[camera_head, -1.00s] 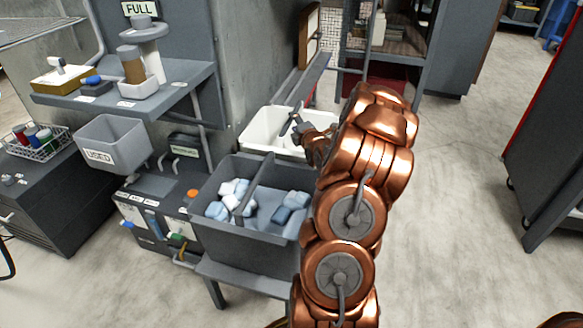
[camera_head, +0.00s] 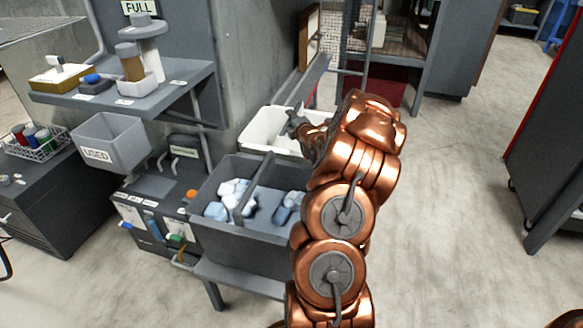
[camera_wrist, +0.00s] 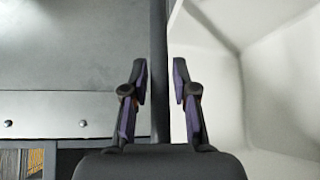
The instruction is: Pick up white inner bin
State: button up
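The white inner bin (camera_head: 258,131) stands behind the dark grey divided bin, beside the concrete wall. My arm hides its right part in the head view. In the wrist view its pale walls (camera_wrist: 280,75) fill the right side. My gripper (camera_head: 296,111) is over the white bin in the head view. In the wrist view my gripper (camera_wrist: 160,78) has its two fingers apart, with a dark upright strip (camera_wrist: 159,40) seen between them and a gap on each side. I cannot tell whether that strip is the bin's rim or something beyond it.
The dark grey divided bin (camera_head: 240,238) holds several pale blue and white pieces in front of the white bin. A grey USED bin (camera_head: 112,143) and a shelf (camera_head: 150,103) stand at left. The floor at right (camera_head: 450,200) is clear.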

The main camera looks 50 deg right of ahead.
grip_shut()
dwell(0.5)
